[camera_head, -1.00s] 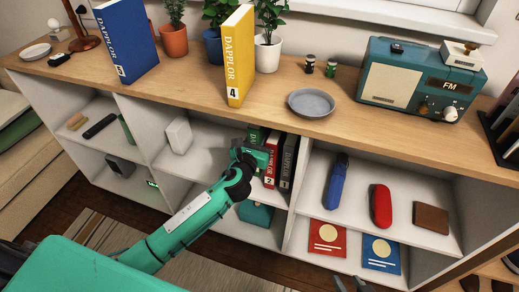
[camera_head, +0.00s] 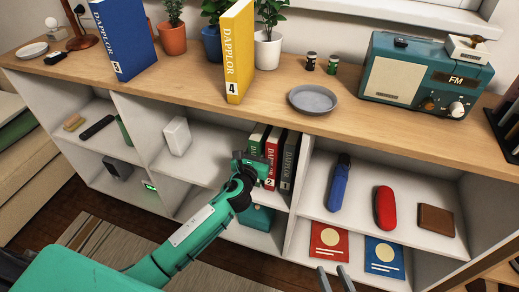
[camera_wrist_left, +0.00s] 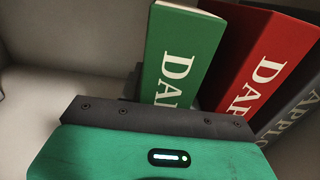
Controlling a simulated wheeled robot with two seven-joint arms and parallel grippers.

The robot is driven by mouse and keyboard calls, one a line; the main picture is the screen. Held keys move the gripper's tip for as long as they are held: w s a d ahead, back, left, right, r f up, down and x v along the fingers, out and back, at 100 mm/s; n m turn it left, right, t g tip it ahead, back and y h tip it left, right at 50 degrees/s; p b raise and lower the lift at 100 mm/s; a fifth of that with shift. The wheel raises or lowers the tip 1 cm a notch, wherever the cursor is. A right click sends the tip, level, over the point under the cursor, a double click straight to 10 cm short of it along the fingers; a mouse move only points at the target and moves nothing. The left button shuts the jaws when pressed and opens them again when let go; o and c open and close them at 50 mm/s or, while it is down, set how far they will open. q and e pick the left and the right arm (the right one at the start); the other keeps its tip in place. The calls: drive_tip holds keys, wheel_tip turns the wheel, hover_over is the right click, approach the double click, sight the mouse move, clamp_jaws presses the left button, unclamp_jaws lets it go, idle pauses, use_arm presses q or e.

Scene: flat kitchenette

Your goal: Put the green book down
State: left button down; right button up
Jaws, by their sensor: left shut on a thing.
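The green book (camera_head: 257,138) stands in the middle shelf compartment, left of the red book (camera_head: 273,150). It leans a little in the left wrist view (camera_wrist_left: 180,55), with its spine toward me. My left gripper (camera_head: 251,163) is at the lower front of the green book and is shut on it. The fingertips are hidden behind the gripper's body, and the book's lower end is covered. My right gripper (camera_head: 335,279) shows at the bottom edge of the head view, its two fingers apart and empty.
A grey book (camera_head: 289,160) stands right of the red one, near the divider. A white box (camera_head: 177,136) is further left, with bare shelf between. Above, the wooden top (camera_head: 190,95) holds a blue book (camera_head: 122,40), a yellow book (camera_head: 237,50) and a grey plate (camera_head: 313,99).

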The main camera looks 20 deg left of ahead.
drive_tip(key=shift+w+r, duration=0.15)
use_arm(q)
drive_tip(key=c, duration=1.3)
unclamp_jaws()
use_arm(e)
drive_tip(key=shift+r, duration=0.1)
use_arm(q)
drive_tip(key=s+d+n+g+h, duration=0.1)
drive_tip(key=s+d+n+g, duration=0.1)
drive_tip(key=s+n, duration=0.8)
drive_tip(key=s+d+f+n+g+h, duration=0.1)
drive_tip(key=s+d+n, duration=0.3)
drive_tip(key=s+n, duration=0.7)
drive_tip(key=s+d+f+n+g+h+p, duration=0.1)
drive_tip(key=s+d+n+g+h, duration=0.2)
drive_tip(key=s+n, duration=0.8)
drive_tip(key=shift+s+d+n, duration=0.25)
drive_tip(key=shift+n, duration=0.55)
use_arm(e)
drive_tip(key=shift+s+d+f+g+h, duration=0.2)
drive_tip(key=shift+d+f+g+h, duration=0.35)
drive_tip(key=shift+d+g, duration=0.2)
